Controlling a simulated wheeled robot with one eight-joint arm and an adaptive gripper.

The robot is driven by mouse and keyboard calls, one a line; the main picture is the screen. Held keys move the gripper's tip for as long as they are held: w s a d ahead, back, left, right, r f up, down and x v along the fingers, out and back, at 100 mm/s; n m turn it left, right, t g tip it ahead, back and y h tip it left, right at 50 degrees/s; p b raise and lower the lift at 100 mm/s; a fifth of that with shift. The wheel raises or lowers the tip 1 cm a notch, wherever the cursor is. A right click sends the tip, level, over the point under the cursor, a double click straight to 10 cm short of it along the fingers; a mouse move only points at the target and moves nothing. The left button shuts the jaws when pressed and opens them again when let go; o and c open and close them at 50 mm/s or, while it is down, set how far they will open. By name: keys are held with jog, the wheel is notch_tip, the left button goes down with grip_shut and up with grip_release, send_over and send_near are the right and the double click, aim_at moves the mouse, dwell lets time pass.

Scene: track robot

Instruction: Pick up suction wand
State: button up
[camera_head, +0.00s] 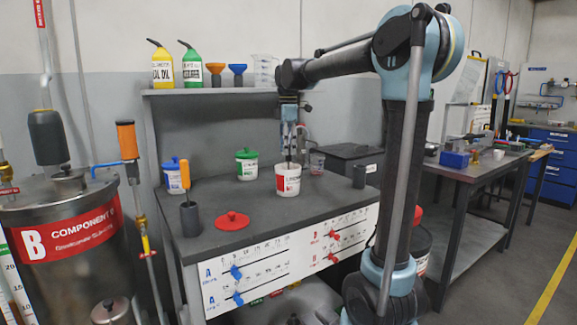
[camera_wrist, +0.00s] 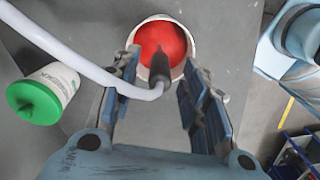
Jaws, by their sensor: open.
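A thin dark wand with a white hose (camera_wrist: 75,62) on its end, apparently the suction wand (camera_wrist: 159,70), stands in a white pot (camera_head: 279,184) with red inside, also in the wrist view (camera_wrist: 136,27). My gripper (camera_head: 290,143) is above this pot in the head view. In the wrist view my gripper (camera_wrist: 163,72) is open, with its blue-grey fingers on either side of the wand and apart from it. The wand's lower end is hidden in the pot. In the head view the gripper partly hides the wand.
A green-lidded pot (camera_head: 247,168) stands close left of the white pot. A blue-lidded pot (camera_head: 176,178), a dark holder with an orange-handled tool (camera_head: 188,212) and a red lid (camera_head: 232,221) are on the same grey bench (camera_head: 305,215). A shelf (camera_head: 215,92) with bottles and funnels is behind.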

aim_at(288, 160)
jog(key=shift+w+d+f, duration=0.1)
jog(key=shift+f, duration=1.6)
grip_shut()
jog(key=shift+r, duration=0.1)
